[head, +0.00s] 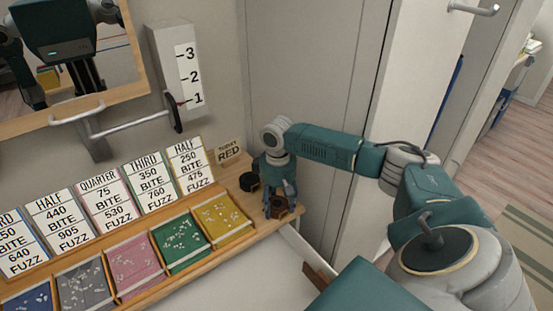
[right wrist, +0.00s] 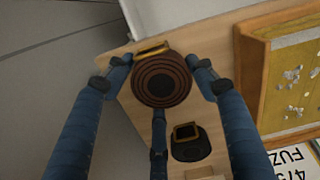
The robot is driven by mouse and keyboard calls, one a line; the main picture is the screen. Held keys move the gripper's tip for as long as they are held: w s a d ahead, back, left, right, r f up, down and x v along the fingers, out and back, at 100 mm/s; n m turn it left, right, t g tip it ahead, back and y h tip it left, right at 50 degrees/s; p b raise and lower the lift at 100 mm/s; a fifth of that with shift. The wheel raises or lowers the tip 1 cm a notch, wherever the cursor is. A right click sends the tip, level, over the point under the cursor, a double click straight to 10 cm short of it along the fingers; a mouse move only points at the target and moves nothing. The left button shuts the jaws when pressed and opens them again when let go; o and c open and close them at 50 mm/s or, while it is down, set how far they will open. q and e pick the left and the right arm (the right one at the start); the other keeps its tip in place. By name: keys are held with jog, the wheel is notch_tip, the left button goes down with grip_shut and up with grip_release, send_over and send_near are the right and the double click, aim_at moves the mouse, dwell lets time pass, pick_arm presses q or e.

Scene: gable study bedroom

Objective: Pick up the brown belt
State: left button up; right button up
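The brown belt (right wrist: 162,80) is rolled into a flat coil with a gold buckle at its upper edge in the right wrist view. It also shows in the head view (head: 280,209), at the right end of the wooden shelf. My right gripper (right wrist: 160,70) points down at it, with blue fingers on both sides and one below the coil. The fingertips lie close against its edge; I cannot tell whether they press on it. The belt appears at shelf level. My left gripper is not in view.
A black coiled belt (right wrist: 190,145) lies close by on the shelf (right wrist: 145,115). A small sign reading RED (head: 229,153) stands behind it. Colored trays (head: 220,217) and number cards (head: 190,165) line up to the left. A cabinet (head: 310,80) rises behind my right arm.

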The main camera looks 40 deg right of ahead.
jog(key=c, duration=0.3)
jog(key=shift+r, duration=0.1)
